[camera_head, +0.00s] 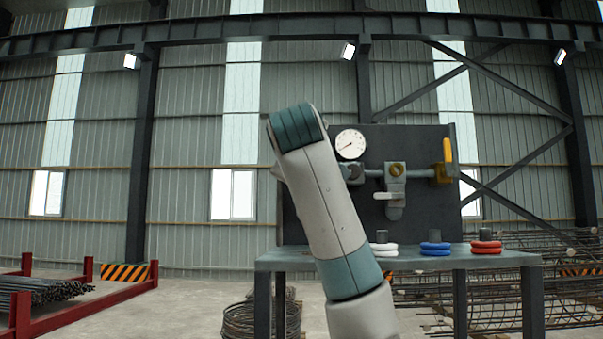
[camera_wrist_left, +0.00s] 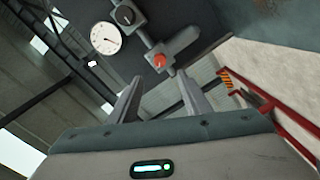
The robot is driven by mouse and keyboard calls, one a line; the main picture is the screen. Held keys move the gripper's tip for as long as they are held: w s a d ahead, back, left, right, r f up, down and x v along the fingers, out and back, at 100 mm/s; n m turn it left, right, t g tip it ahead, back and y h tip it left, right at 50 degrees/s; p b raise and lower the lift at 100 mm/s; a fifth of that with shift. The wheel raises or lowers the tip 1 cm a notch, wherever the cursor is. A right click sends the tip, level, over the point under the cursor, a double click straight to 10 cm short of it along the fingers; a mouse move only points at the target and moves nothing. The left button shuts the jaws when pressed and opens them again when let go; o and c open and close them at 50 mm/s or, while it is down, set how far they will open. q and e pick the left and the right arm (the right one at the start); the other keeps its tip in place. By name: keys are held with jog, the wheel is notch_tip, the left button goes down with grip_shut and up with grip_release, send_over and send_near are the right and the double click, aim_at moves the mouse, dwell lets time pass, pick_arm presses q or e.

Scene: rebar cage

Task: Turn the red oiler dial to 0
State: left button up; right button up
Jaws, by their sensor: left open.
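The red oiler dial (camera_wrist_left: 160,61) sits on a grey block on the dark panel, in the left wrist view. My left gripper (camera_wrist_left: 158,78) is open, its two fingers pointing toward the dial, one on each side of it in the picture. I see no contact; the gap in depth is hard to judge. The dial's marks are too small to read. In the head view my arm covers the place left of the black knob, and neither the dial nor the left gripper shows. My right gripper is not in view.
Next to the dial are a white gauge (camera_head: 350,144) and a black knob (camera_wrist_left: 125,15). Further right on the panel (camera_head: 330,207) are a grey valve body (camera_head: 396,190) and a yellow handle (camera_head: 447,152). A bench (camera_head: 400,261) below carries white, blue and red rings.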

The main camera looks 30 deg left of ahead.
pick_arm(q)
jog(key=b+v, duration=0.1)
jog(key=v, duration=0.3)
dwell(0.7)
